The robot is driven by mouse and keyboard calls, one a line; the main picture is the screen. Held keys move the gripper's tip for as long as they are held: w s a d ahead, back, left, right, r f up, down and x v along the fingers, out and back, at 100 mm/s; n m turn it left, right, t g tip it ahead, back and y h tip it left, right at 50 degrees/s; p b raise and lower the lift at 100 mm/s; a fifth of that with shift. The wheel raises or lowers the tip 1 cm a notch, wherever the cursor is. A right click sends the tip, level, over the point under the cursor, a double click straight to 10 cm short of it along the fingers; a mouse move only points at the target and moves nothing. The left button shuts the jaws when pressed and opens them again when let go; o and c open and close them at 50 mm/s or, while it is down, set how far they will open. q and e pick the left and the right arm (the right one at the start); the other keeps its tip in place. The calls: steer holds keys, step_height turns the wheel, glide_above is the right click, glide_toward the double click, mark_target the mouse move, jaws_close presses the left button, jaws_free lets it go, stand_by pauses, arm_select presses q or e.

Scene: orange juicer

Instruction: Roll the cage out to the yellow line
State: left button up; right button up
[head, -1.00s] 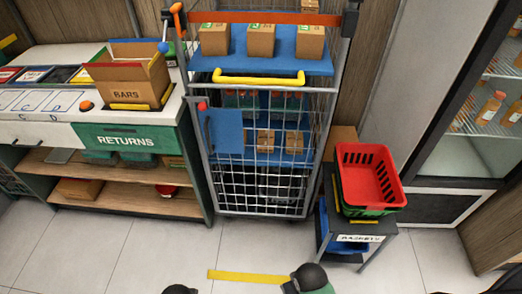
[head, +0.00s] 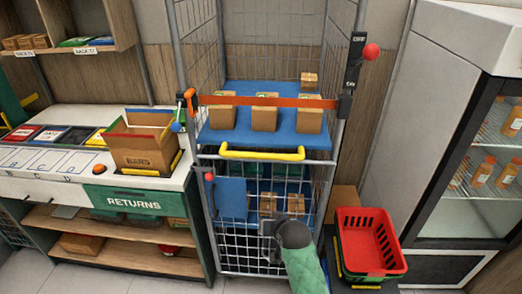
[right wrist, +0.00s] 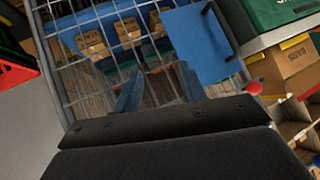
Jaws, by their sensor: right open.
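The cage (head: 208,232) is a tall grey wire roll cage in the middle of the head view, against the wall. It has a yellow handle bar (head: 262,154), an orange strap (head: 262,101) and blue shelves (head: 238,133) bearing cardboard boxes. Its mesh front fills much of the right wrist view (right wrist: 68,84). My right gripper (head: 270,240) is in front of the lower mesh, below the yellow bar. In the right wrist view its two fingers (right wrist: 160,88) are apart, with mesh beyond; I cannot tell whether they touch it. My left gripper and the yellow line are out of view.
A returns counter (head: 130,198) with a cardboard bars box (head: 140,152) stands close on the cage's left. A red basket (head: 366,240) on a stand is close on its right, beside a glass-door fridge (head: 470,190). Little floor shows.

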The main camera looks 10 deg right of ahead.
mark_target(262, 158)
steer(key=w+r+m+t, duration=0.2)
steer(key=r+m+t, duration=0.1)
steer(key=r+m, duration=0.2)
steer(key=w+r+m+t, duration=0.2)
steer(key=r+m+t, duration=0.1)
steer(key=r, duration=0.3)
steer(key=w+r+m+t, duration=0.2)
steer(key=r+m+t, duration=0.1)
steer(key=r+m, duration=0.2)
steer(key=shift+w+r+m+t+y+p, duration=0.1)
steer(key=shift+r+m+t+y+p, duration=0.25)
steer(key=shift+m, duration=0.45)
steer(key=p+x, duration=0.2)
steer(key=x, duration=0.3)
steer(key=shift+w, duration=0.35)
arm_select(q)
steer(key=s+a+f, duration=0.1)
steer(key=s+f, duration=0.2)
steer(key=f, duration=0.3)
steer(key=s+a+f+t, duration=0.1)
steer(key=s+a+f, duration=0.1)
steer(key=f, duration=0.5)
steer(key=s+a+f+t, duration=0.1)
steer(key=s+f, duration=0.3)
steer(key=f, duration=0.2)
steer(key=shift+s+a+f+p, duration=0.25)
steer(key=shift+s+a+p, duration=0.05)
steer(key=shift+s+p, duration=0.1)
arm_select(e)
steer(key=shift+w, duration=0.45)
